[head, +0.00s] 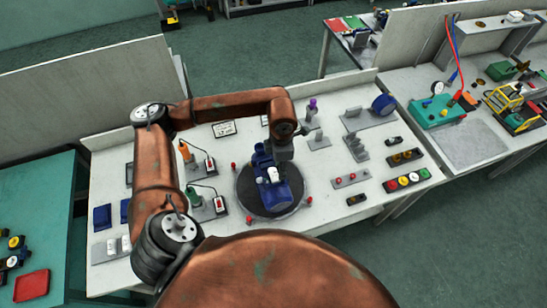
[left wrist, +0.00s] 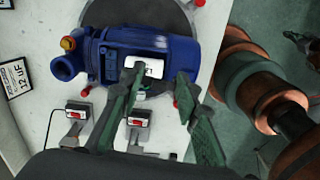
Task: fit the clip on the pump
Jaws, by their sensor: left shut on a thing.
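The blue pump (head: 265,190) stands on a dark round turntable (head: 247,200) in the middle of the bench. It fills the upper part of the left wrist view (left wrist: 190,48). A small white piece (head: 273,173) is at the pump's top; it also shows in the left wrist view (left wrist: 150,67). I cannot tell for sure that it is the clip. My left gripper (head: 282,160) reaches down over the pump. Its green-padded fingers (left wrist: 161,76) are apart around the white piece and shut on it; the contact is not clear. My right gripper is not in view.
Small red-topped posts (head: 249,220) stand around the turntable. Left of it are two stands with cables (head: 205,167). To its right are grey fixtures (head: 356,147) and a button strip (head: 405,181).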

